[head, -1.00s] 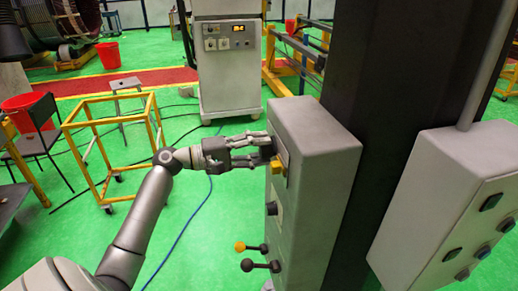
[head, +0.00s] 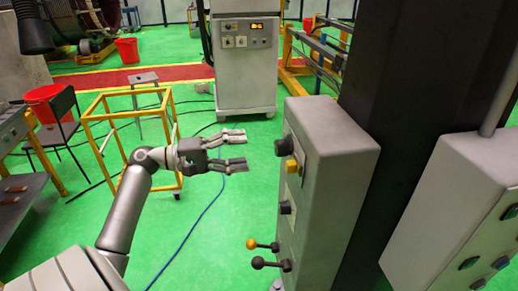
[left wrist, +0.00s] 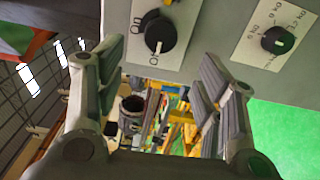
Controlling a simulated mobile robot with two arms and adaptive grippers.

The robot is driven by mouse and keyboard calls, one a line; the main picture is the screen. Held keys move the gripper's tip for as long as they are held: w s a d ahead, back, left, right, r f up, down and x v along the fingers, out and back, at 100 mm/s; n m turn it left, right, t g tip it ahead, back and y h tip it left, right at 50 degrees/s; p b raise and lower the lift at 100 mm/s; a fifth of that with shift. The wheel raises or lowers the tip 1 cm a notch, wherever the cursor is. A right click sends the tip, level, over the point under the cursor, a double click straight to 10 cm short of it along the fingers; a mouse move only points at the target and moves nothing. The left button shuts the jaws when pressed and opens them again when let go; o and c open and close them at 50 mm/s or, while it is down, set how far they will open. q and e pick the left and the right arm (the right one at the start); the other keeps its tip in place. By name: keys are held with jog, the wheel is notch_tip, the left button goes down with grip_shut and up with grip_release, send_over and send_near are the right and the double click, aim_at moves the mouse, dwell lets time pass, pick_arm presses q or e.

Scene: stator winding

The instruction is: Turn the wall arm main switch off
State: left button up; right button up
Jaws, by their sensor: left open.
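A grey control box (head: 330,150) stands at the right of my left gripper in the head view. Its upper black rotary knob (head: 284,147) sits just above a yellow part (head: 292,166). In the left wrist view a black knob (left wrist: 160,34) shows on a white plate with "ON"-like lettering; a white mark is on its lower edge. I cannot fully read the plate. My left gripper (head: 246,150) is open and empty, left of the box and apart from the knob. Its fingers also show in the left wrist view (left wrist: 160,90). My right gripper is not in view.
A second black knob (head: 286,207) and two levers with an orange ball (head: 252,244) and a black ball (head: 258,262) project from the box. A dark column (head: 400,130) and another panel (head: 460,200) stand right. A yellow frame (head: 125,145) stands left behind my arm.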

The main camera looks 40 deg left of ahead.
pick_arm(q)
jog(key=shift+v, duration=1.35)
